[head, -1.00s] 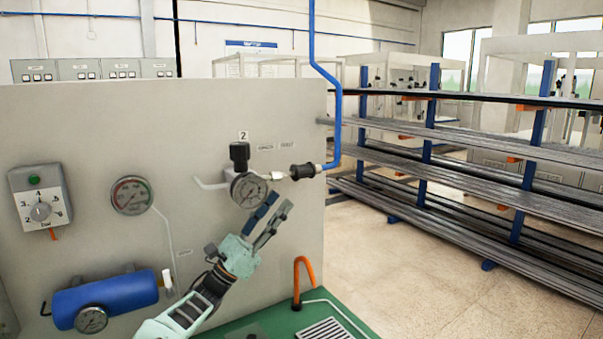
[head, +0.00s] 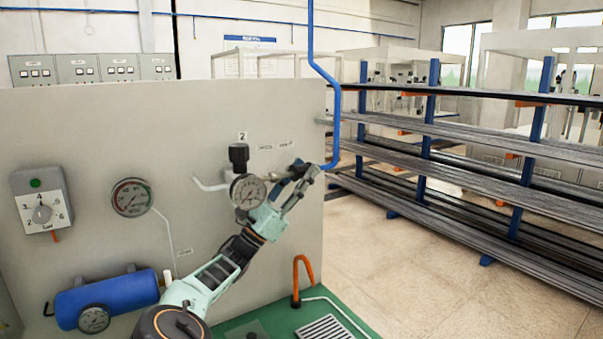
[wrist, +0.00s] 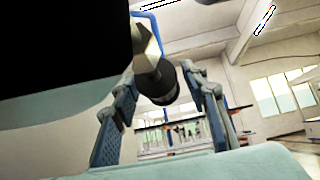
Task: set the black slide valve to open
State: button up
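The black slide valve (wrist: 158,84) shows in the wrist view as a dark ribbed sleeve on a metal fitting, with the blue pipe (wrist: 152,30) beyond it. It lies between the two blue-padded fingers of my gripper (wrist: 165,105), which are apart, with a visible gap on the right finger's side. Whether the left finger touches it I cannot tell. In the head view my gripper (head: 296,186) is at the valve, right of the pressure gauge (head: 249,191), and mostly hides it. The small labels above are too blurred to read.
The grey panel (head: 110,110) also carries a dial box (head: 41,200), a red-marked gauge (head: 131,197) and a blue cylinder (head: 105,297). An orange hook-shaped pipe (head: 303,268) stands below on the green bench. Racks of bars stand right, beyond open floor.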

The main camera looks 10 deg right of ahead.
grip_shut()
jog(key=shift+a, duration=0.1)
